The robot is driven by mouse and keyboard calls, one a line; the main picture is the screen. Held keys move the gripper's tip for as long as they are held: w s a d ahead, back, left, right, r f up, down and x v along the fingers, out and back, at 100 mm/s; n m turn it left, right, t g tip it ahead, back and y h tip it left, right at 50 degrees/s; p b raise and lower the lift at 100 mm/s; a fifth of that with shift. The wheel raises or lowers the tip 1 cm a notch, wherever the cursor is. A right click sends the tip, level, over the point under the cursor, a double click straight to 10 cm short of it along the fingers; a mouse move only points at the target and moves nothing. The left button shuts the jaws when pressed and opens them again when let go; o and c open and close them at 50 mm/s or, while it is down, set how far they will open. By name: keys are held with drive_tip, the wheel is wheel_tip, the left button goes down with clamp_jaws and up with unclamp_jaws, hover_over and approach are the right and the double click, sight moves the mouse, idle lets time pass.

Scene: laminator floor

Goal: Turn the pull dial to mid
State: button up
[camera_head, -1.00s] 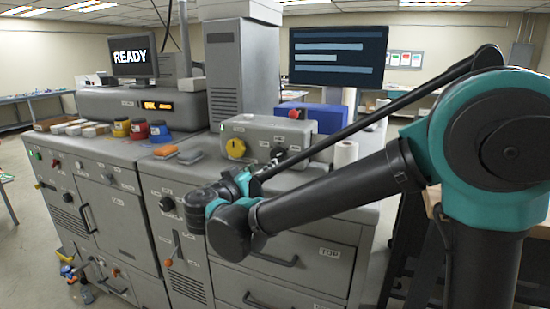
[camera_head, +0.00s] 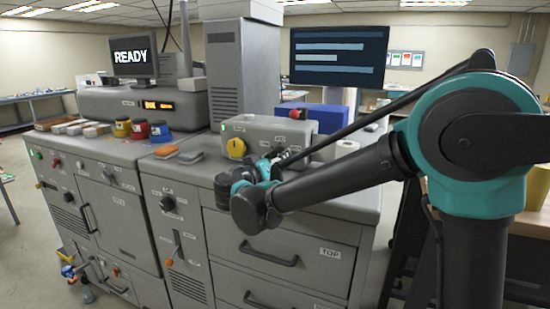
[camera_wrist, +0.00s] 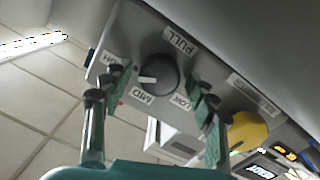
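The pull dial (camera_wrist: 160,73) is a round dark knob on a grey panel in the wrist view, below a PULL label (camera_wrist: 180,40). Its white pointer mark faces left, between a label at the left that I cannot read surely and the MID label (camera_wrist: 142,99). A LOW label (camera_wrist: 182,102) is at the lower right. My gripper (camera_wrist: 160,82) is open, with one green-padded finger on each side of the dial; I see no finger touching it. In the head view my gripper (camera_head: 283,160) is in front of the grey control box (camera_head: 262,130) and hides the dial.
A yellow knob (camera_head: 236,148) is on the same box, left of my gripper; it also shows in the wrist view (camera_wrist: 249,131). A red button (camera_head: 294,114) is on top. Orange and grey blocks and several colored jars stand on the counter at left.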

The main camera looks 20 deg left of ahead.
drive_tip(key=c, duration=1)
drive_tip(key=shift+o, duration=0.2)
drive_tip(key=shift+n, duration=0.3)
drive_tip(key=n, duration=1.1)
drive_tip(key=shift+f, duration=0.1)
drive_tip(key=shift+n, duration=0.3)
drive_tip(key=o, duration=1.2)
drive_tip(key=shift+c, duration=0.2)
